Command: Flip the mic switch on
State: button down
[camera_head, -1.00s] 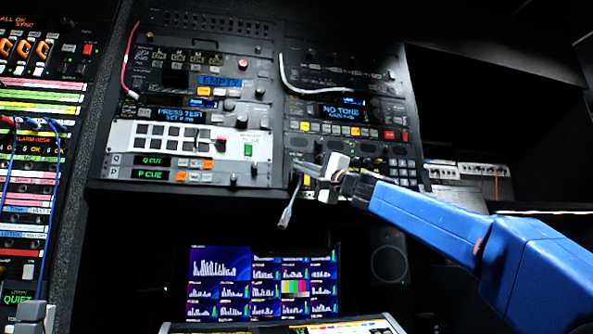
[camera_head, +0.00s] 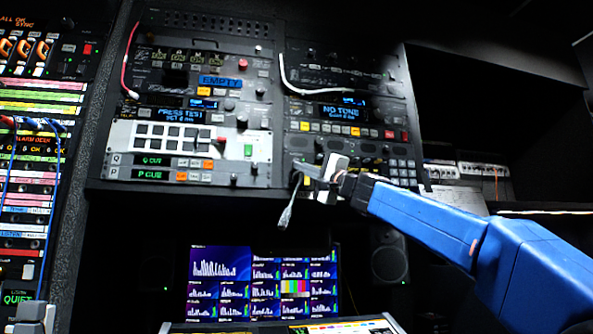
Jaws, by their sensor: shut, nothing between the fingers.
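My gripper (camera_head: 318,173) is at the end of my blue arm, in front of the lower part of the right rack column. Its fingers are shut and empty, pointing left. They are close to the right rack panel (camera_head: 345,150), below its lit buttons and beside its keypad. I cannot tell whether they touch the panel. A grey cable end (camera_head: 286,214) hangs just left of and below the gripper. No switch marked as the mic switch can be made out; the part of the panel behind the gripper is hidden.
The left rack column has a white button panel (camera_head: 187,138) and two green-lit cue strips (camera_head: 153,160). A white cable (camera_head: 290,78) loops across the right column's top. A monitor (camera_head: 262,283) stands below, with a speaker (camera_head: 388,263) right of it. The space below the rack is dark.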

jog(key=shift+s+d, duration=0.2)
jog(key=shift+s, duration=0.45)
jog(key=shift+s+r, duration=0.1)
jog(key=shift+s, duration=0.05)
jog(key=s, duration=0.1)
jog(key=s+d, duration=0.1)
jog(key=s, duration=0.2)
jog(key=shift+s+d+r, duration=0.15)
jog(key=shift+s+r, duration=0.1)
dwell(0.6)
